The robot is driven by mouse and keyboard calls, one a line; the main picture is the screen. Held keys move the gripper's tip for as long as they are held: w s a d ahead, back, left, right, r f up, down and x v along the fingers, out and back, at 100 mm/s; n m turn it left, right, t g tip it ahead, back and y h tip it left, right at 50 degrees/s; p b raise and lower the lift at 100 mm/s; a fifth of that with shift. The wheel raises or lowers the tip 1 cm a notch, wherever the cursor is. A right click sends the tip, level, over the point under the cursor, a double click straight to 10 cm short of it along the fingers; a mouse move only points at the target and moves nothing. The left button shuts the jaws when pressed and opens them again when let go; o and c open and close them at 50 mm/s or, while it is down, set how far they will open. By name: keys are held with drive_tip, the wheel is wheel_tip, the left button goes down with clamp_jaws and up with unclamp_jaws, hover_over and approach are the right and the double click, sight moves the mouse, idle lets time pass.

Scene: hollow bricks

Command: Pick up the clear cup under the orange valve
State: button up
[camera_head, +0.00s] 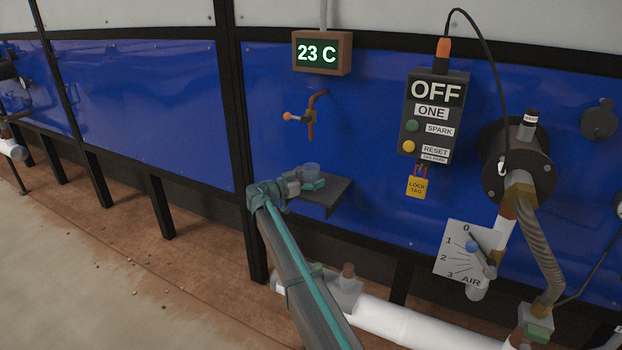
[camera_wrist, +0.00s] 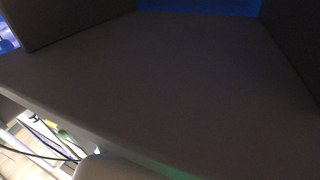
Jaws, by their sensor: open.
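The clear cup (camera_head: 311,168) is a small bluish see-through shape at the small dark shelf (camera_head: 325,196) on the blue wall. The orange valve (camera_head: 310,115) is on the wall above it. My gripper (camera_head: 308,184) is at the shelf's left part, open, right by the cup, and hides the cup's lower part. I cannot tell whether the cup is between the fingers or touching them. In the wrist view two dark shapes, likely my gripper's fingers, stand apart at the upper corners. A dim grey surface fills the middle, and I cannot make out the cup there.
A display reading 23 C (camera_head: 317,53) hangs above the valve. A control box marked OFF (camera_head: 433,115) with a yellow lock tag (camera_head: 416,186) is to the right. A dial marked AIR (camera_head: 467,252) and a white pipe (camera_head: 400,324) are lower. The wall left of the shelf is clear.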

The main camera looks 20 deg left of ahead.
drive_tip(key=c, duration=1.3)
drive_tip(key=shift+c, duration=0.2)
drive_tip(key=shift+r, duration=0.1)
